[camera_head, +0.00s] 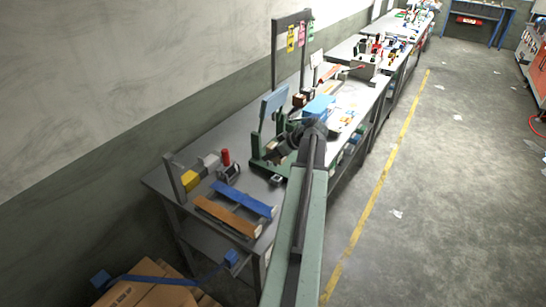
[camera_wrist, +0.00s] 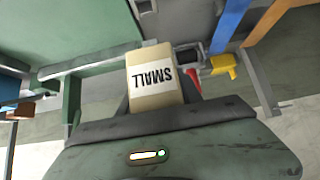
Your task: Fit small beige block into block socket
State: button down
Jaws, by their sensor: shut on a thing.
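The small beige block (camera_wrist: 152,78) is in my gripper (camera_wrist: 157,98) in the wrist view. Its white label reads SMALL and appears upside down. A dark finger shows on each side of the block. In the head view my gripper (camera_head: 285,146) is over the green fixture (camera_head: 262,165) on the workbench, and my arm hides part of that area; I cannot make out the block there. I cannot tell for sure which thing is the block socket. A small dark open-topped piece (camera_head: 276,180) sits at the fixture's front foot, and a dark open frame (camera_head: 229,173) stands left of it.
A blue bar (camera_head: 243,200) and an orange-brown bar (camera_head: 227,216) lie at the bench's near end. A red cylinder (camera_head: 225,157) and a yellow piece (camera_head: 190,181) stand left of them. A blue box (camera_head: 319,107) is behind my gripper.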

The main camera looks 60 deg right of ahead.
aim_at(274, 164)
jog(key=shift+s+f, duration=0.1)
notch_tip(274, 164, down, 6)
jog(key=b, duration=0.5)
jog(key=shift+r+b, duration=0.2)
jog(key=shift+b, duration=0.2)
jog(key=shift+f, duration=0.1)
dwell(1.0)
jog(key=shift+f+b, duration=0.35)
jog(key=shift+b, duration=0.15)
jog(key=shift+f+b, duration=1.1)
jog(key=shift+r+p, duration=1.35)
jog(key=shift+f+b, duration=1.55)
jog(key=shift+f, duration=0.05)
